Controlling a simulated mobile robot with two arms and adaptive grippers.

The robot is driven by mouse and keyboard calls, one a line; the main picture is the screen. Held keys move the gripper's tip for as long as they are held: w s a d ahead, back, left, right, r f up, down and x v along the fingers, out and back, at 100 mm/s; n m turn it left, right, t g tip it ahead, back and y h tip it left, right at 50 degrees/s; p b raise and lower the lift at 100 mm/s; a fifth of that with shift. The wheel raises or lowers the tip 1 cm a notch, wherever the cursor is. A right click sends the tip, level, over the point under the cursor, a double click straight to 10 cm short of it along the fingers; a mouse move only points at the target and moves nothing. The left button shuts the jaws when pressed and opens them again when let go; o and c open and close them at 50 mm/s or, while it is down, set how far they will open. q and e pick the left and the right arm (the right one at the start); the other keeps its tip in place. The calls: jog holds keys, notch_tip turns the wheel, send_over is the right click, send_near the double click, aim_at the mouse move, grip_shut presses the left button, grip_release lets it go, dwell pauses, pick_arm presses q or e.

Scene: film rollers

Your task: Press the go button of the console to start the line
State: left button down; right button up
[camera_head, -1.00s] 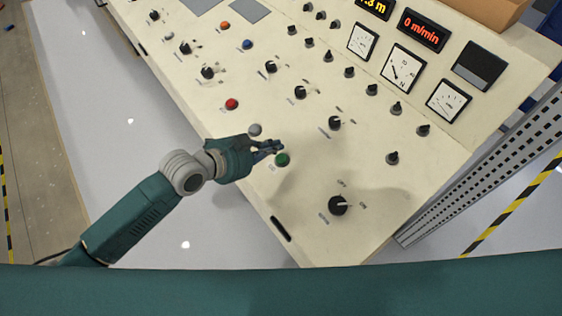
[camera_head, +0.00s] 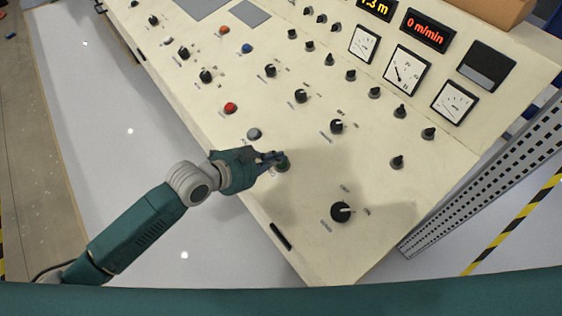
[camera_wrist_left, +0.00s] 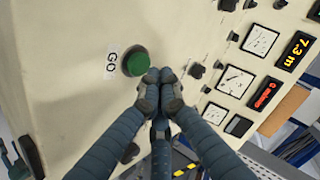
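The green go button (camera_head: 284,167) sits near the front edge of the cream console (camera_head: 385,225), partly covered by my fingers in the head view. In the left wrist view the round green button (camera_wrist_left: 136,62) shows clearly, with a GO label beside it. My left gripper (camera_head: 277,157) is shut and empty, its fingertips over the button's upper edge. In the left wrist view the closed fingertips (camera_wrist_left: 160,77) are just right of the button. I cannot tell whether they touch it. My right gripper is not in view.
A grey button (camera_head: 254,134) and a red button (camera_head: 230,108) lie up-left of the green one. A large black rotary switch (camera_head: 341,212) is down-right. Several knobs and gauges stand farther back. The speed display (camera_head: 428,30) reads 0 m/min.

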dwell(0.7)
pick_arm(q)
jog(key=shift+f, duration=0.1)
jog(key=shift+f+b, duration=0.3)
jog(key=shift+w+d+f+b, duration=0.1)
jog(key=shift+d+f+b, duration=0.05)
jog(key=shift+f+b, duration=0.3)
dwell(0.7)
dwell(0.3)
jog(key=shift+r+p, duration=0.8)
jog(key=shift+p, duration=0.15)
